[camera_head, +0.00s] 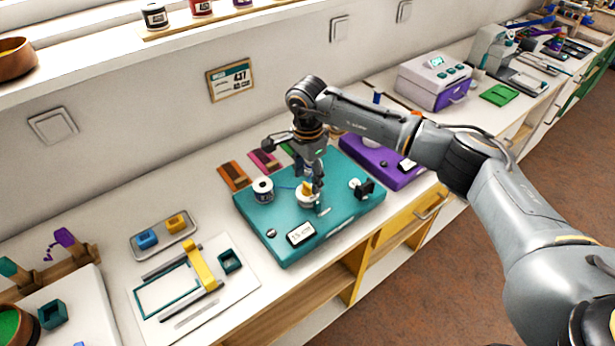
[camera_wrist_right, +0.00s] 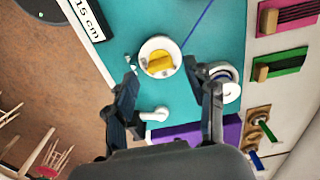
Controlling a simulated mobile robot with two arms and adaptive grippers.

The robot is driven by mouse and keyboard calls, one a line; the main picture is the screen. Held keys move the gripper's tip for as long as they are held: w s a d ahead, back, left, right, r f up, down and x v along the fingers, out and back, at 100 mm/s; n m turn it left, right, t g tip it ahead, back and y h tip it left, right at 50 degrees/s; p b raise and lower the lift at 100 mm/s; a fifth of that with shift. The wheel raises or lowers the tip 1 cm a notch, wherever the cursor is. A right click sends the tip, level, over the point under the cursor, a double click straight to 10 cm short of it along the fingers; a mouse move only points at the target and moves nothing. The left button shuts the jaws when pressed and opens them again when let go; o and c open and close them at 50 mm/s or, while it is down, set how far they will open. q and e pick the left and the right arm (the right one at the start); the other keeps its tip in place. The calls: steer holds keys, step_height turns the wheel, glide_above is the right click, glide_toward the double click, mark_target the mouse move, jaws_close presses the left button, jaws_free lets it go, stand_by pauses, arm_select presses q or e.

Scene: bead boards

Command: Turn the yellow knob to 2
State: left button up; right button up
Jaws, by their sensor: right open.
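The yellow knob (camera_head: 307,189) sits on a white round dial on the teal board (camera_head: 262,225). In the right wrist view the knob (camera_wrist_right: 159,64) is a yellow bar across the white disc, lying nearly level in the picture. No number marks can be read around it. My right gripper (camera_head: 314,182) is over the dial, pointing down. In the right wrist view its open fingers (camera_wrist_right: 161,74) stand on either side of the dial, with nothing gripped. Whether the fingertips are at the knob's height is unclear. My left gripper is not in view.
The teal board also carries a white spool (camera_head: 263,190), a display reading 15 cm (camera_head: 300,233) and a white lever (camera_wrist_right: 153,114). A purple board (camera_head: 375,160) stands just right of it. A white board with a yellow slider (camera_head: 201,266) lies to the left.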

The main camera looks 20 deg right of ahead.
steer(key=shift+f, duration=1.05)
jaws_close()
